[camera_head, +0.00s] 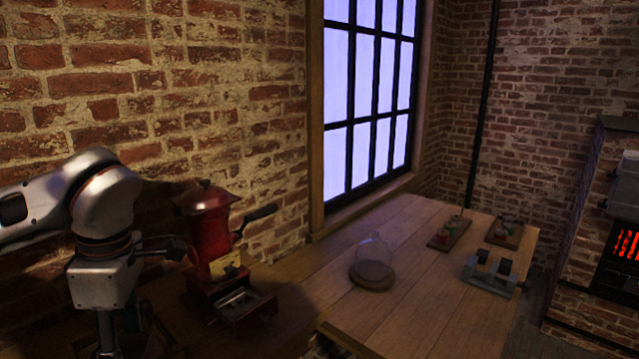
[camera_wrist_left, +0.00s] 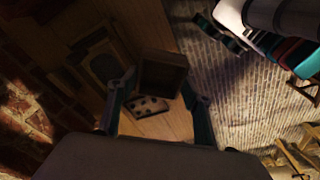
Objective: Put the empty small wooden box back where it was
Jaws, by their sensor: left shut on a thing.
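My left gripper (camera_wrist_left: 160,86) has its fingers on both sides of a small open-topped dark wooden box (camera_wrist_left: 162,74) in the left wrist view and is shut on it. The box's inside looks dark and empty. Below it in that view, a dark piece with several pale spots (camera_wrist_left: 150,106) lies on a wooden surface. In the head view my left arm comes in at the left and points down; the fingers and the box cannot be made out there. My right gripper is in neither view.
A red grinder (camera_head: 210,232) with a crank stands right of my left arm. On the wooden table (camera_head: 415,315) are a glass dome (camera_head: 372,252), two trays (camera_head: 436,242) (camera_head: 496,241) with small items, and a grey metal device (camera_head: 490,280). The table's front is clear.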

